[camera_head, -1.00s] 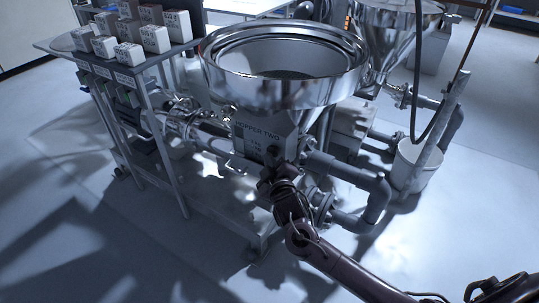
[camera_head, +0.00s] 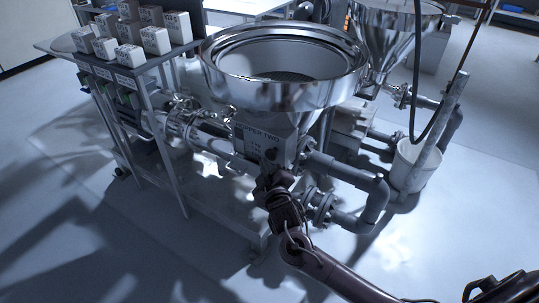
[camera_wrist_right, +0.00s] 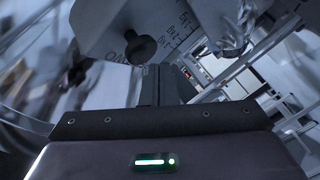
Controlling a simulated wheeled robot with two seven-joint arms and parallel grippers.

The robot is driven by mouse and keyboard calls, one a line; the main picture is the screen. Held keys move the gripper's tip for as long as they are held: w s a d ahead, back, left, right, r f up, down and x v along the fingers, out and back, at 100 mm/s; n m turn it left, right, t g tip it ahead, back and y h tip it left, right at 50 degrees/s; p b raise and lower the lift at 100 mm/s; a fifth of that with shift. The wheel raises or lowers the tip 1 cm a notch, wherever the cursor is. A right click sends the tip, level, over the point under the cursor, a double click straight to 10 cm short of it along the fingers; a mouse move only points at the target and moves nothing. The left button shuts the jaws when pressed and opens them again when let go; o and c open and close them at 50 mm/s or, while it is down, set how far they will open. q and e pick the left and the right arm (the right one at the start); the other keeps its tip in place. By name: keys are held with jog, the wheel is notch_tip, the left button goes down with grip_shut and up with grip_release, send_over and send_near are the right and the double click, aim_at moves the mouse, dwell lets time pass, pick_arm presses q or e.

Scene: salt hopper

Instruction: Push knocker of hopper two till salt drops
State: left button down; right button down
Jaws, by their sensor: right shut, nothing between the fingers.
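Hopper two is a shiny steel funnel (camera_head: 285,95) with a wide rim. Below it is a plate lettered "HOPPER TWO" (camera_head: 262,140), its left letters unclear. My right gripper (camera_head: 270,160) is in front of the hopper's lower body, at the bottom of the plate. In the right wrist view a dark round knob, seemingly the knocker (camera_wrist_right: 140,48), sticks out of the grey lettered body. The shut, empty fingers (camera_wrist_right: 160,84) are just below and right of it; I cannot tell whether they touch it. Grainy grey material shows inside the funnel. My left gripper is out of view.
A rack of labelled white boxes (camera_head: 128,57) stands to the left. Pipes (camera_head: 352,180) run out to the right, near my right arm. A white bucket (camera_head: 413,168) and a second steel funnel (camera_head: 388,38) are at the right. The front floor is open.

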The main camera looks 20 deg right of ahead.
jog(key=shift+a, duration=0.1)
jog(key=s+a+p, duration=0.1)
jog(key=a, duration=0.1)
jog(key=s+a+p, duration=0.1)
jog(key=s+a, duration=0.1)
dwell(0.5)
jog(key=shift+d, duration=0.1)
dwell(0.5)
